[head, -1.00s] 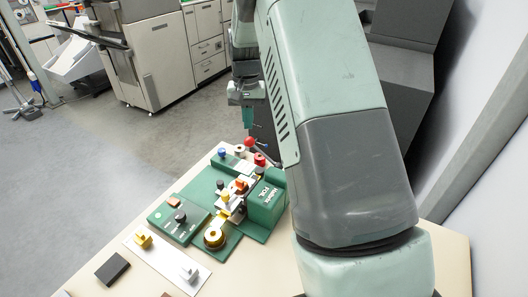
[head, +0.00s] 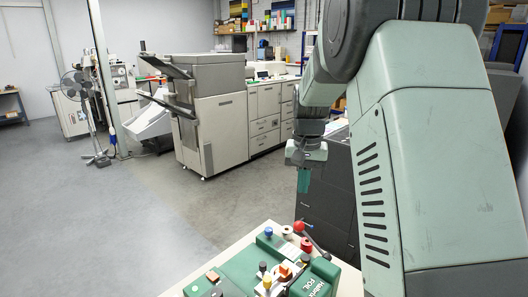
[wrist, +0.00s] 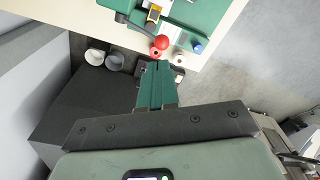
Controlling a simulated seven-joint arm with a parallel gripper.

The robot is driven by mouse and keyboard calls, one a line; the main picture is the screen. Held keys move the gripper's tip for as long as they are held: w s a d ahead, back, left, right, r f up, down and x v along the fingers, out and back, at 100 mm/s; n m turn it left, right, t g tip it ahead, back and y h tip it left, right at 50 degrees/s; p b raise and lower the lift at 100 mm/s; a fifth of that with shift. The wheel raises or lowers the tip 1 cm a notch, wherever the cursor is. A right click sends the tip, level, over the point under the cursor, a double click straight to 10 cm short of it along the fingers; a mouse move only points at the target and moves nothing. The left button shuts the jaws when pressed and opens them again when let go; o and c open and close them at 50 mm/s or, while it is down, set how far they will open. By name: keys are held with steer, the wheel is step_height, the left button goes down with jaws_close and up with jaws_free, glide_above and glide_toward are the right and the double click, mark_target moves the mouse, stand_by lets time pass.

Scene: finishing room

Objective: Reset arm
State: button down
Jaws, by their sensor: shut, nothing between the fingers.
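My gripper (head: 304,181) hangs at the end of my arm, fingers pointing down, above and beyond the far edge of the table in the head view. Its green fingers are together with nothing between them. In the wrist view the closed fingers (wrist: 157,72) point toward the table edge and a red ball knob (wrist: 161,42). The green foil machine (head: 245,270) stands on the pale table (head: 252,236) at the bottom of the head view, partly cut off by the frame. The gripper is apart from it.
A red knob (head: 299,226) and a blue knob (head: 268,231) stick up at the machine's far side. A dark cabinet (head: 330,190) stands behind my gripper. A large grey printer (head: 211,110) and a fan (head: 85,110) stand farther back. Open floor (head: 110,220) lies to the left.

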steer(key=s+a+r+n+t, duration=0.1)
steer(key=s+r+n+t, duration=0.15)
steer(key=s+r, duration=1.25)
steer(key=s+f+t, duration=0.2)
steer(key=s, duration=1.5)
steer(key=shift+f, duration=0.2)
